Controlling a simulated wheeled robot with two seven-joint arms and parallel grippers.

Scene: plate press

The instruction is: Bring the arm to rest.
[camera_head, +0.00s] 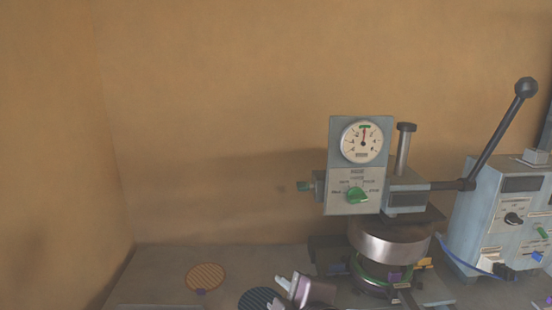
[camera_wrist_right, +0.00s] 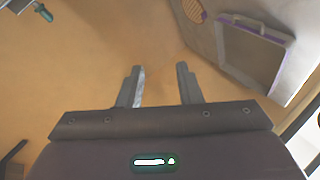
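The plate press (camera_head: 360,190) stands at the right of the head view, with a round gauge (camera_head: 362,141), a green knob (camera_head: 358,195) and a long lever (camera_head: 497,135) that slants up to a dark ball. My right gripper (camera_head: 277,291) is at the bottom of the head view, left of the press base and close to a dark striped disc. In the right wrist view its two fingers (camera_wrist_right: 159,68) are apart with nothing between them. Most of the right arm is out of the head view. My left gripper is not in view.
An orange striped disc (camera_head: 206,277) lies on the grey table (camera_head: 160,262). The dark striped disc (camera_head: 260,299) is partly cut off. A grey control box (camera_head: 490,220) with a blue cable stands right of the press. A purple-edged tray (camera_wrist_right: 254,58) shows in the wrist view.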

